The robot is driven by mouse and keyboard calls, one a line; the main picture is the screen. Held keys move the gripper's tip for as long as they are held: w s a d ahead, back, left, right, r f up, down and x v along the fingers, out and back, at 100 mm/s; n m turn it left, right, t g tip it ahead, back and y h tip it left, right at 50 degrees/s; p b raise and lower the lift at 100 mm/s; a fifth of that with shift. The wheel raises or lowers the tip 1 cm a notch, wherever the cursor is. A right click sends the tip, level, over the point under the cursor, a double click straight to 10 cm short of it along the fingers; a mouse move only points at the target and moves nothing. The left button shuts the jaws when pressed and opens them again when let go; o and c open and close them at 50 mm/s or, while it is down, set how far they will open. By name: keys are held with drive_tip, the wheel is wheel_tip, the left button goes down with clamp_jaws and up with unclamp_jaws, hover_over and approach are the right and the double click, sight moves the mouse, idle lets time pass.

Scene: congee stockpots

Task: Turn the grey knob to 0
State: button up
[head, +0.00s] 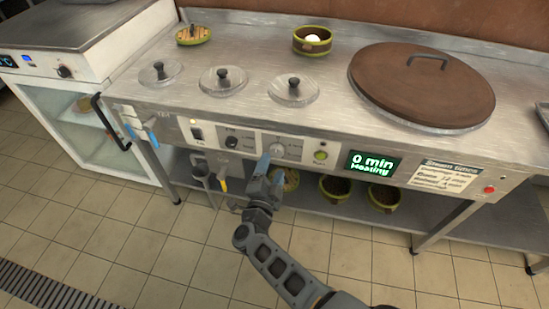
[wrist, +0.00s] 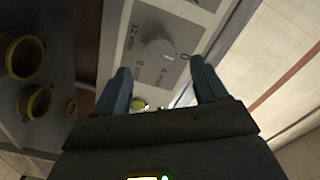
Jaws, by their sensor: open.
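The grey knob (head: 277,150) is on the front panel of the steel counter, between a black knob and a green button. In the wrist view the round, pale grey knob (wrist: 160,49) shows on its plate with small markings around it. My gripper (head: 270,167) is in front of and just below the knob. In the wrist view my gripper (wrist: 161,80) is open, its two blue-grey fingers apart and the knob beyond and between their tips, not gripped.
A black knob (head: 232,142) is left of the grey knob and a green button (head: 320,156) right of it. A display (head: 373,166) reads "0 min Heating". A red button (head: 489,189) is far right. Bowls (head: 383,197) stand on the shelf below. Tiled floor is free in front.

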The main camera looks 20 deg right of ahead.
drive_tip(key=shift+v, duration=1.4)
drive_tip(key=s+d+r+n+t+y+p, duration=0.1)
drive_tip(key=s+d+r+n+t+y, duration=0.3)
drive_tip(key=s, duration=0.6)
drive_tip(key=s+d+r+n+y, duration=0.25)
drive_tip(key=s+d+n, duration=0.35)
drive_tip(key=s, duration=0.4)
drive_tip(key=s+a+r+n+g+y, duration=0.2)
drive_tip(key=s+r+n, duration=0.2)
drive_tip(key=s+r, duration=0.5)
drive_tip(key=s+a+r+n+g+y+p, duration=0.1)
drive_tip(key=s+r+n, duration=0.4)
drive_tip(key=s+r, duration=0.5)
drive_tip(key=s+a+y, duration=0.1)
drive_tip(key=s+a, duration=0.1)
drive_tip(key=s, duration=0.2)
drive_tip(key=shift+s+a+r+g+p, duration=0.2)
drive_tip(key=shift+s+r+g+p, duration=0.1)
drive_tip(key=shift+g, duration=0.1)
